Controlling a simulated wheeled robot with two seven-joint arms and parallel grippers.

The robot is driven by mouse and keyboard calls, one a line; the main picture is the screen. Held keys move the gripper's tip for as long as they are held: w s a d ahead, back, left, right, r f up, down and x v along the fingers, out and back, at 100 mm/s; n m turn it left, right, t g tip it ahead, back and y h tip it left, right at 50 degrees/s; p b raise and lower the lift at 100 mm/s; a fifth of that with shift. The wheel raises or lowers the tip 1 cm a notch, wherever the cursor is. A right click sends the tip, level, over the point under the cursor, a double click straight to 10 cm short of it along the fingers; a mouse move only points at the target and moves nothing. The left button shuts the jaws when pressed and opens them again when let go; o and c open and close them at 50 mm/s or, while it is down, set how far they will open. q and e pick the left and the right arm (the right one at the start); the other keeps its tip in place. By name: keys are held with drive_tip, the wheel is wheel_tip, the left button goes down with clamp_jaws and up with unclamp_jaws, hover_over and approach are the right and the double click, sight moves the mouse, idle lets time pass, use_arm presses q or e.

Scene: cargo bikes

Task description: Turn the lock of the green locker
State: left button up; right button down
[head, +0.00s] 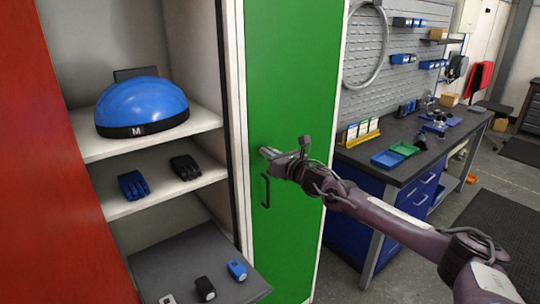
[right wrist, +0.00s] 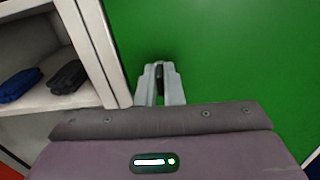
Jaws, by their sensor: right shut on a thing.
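The green locker (head: 290,75) stands in the middle of the head view, its door closed. My right gripper (head: 267,152) reaches in from the right and touches the left part of the green door, just above the black handle (head: 265,190). In the right wrist view the two grey fingers (right wrist: 160,88) are closed around a small dark piece, the lock (right wrist: 159,74), at the door's surface. In the head view the lock is hidden by the fingers. The way the lock is turned cannot be made out. My left gripper is not in view.
Left of the green door is an open locker with shelves (head: 100,148) holding a blue helmet (head: 142,102), gloves (head: 133,185) and small padlocks (head: 205,288). A red door (head: 50,180) is at far left. A workbench (head: 410,150) with trays stands at right.

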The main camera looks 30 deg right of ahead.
drive_tip(key=shift+d+f+m+b, duration=0.1)
drive_tip(key=shift+m+b, duration=0.65)
drive_tip(key=shift+m, duration=2.1)
drive_tip(key=shift+d+f+m+b, duration=0.15)
drive_tip(key=shift+m+b, duration=0.6)
drive_tip(key=shift+m, duration=2.15)
drive_tip(key=shift+d+f+m+b, duration=0.1)
drive_tip(key=shift+m+b, duration=0.65)
drive_tip(key=shift+m, duration=2.1)
drive_tip(key=c, duration=1.6)
unclamp_jaws()
drive_tip(key=shift+o, duration=0.2)
